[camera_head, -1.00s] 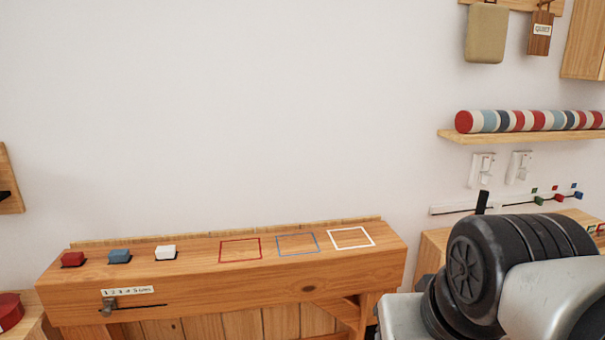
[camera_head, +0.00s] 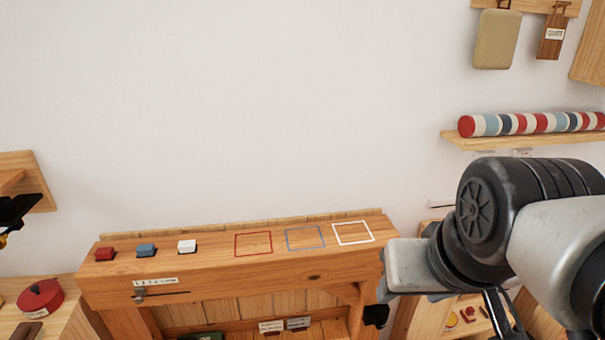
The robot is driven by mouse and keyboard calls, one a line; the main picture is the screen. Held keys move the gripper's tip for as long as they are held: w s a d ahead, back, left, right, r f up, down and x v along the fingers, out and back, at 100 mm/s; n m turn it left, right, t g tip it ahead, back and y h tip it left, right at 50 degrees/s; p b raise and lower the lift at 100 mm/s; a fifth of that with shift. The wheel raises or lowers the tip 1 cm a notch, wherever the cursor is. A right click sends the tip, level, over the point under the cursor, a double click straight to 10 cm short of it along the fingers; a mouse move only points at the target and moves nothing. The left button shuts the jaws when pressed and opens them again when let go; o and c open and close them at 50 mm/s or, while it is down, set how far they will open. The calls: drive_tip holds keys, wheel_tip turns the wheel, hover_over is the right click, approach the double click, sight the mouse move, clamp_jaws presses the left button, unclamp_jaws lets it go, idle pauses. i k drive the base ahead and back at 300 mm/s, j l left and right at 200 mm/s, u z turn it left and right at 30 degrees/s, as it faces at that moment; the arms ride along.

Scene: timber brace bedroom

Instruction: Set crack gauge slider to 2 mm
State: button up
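The crack gauge slider (camera_head: 139,295) is a small grey knob on the front face of the timber beam. It sits at the left end of a thin dark horizontal slot, below the low end of a white scale label (camera_head: 155,282). The label's figures are too small to read exactly. My arm comes in from the right, well to the right of the slider and apart from it. A black piece below my grey arm link, possibly part of my gripper (camera_head: 375,315), shows near the bottom edge; its fingers cannot be made out.
A red round pot (camera_head: 40,299) stands at lower left. A shelf (camera_head: 455,137) with a striped roll is at right. Space before the slider looks clear.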

sight(140, 292)
drive_tip(key=k+u, duration=0.25)
drive_tip(key=u, duration=0.2)
drive_tip(key=k+u, duration=0.25)
drive_tip(key=u, duration=0.2)
drive_tip(key=k+j+u, duration=0.2)
drive_tip(key=u, duration=0.25)
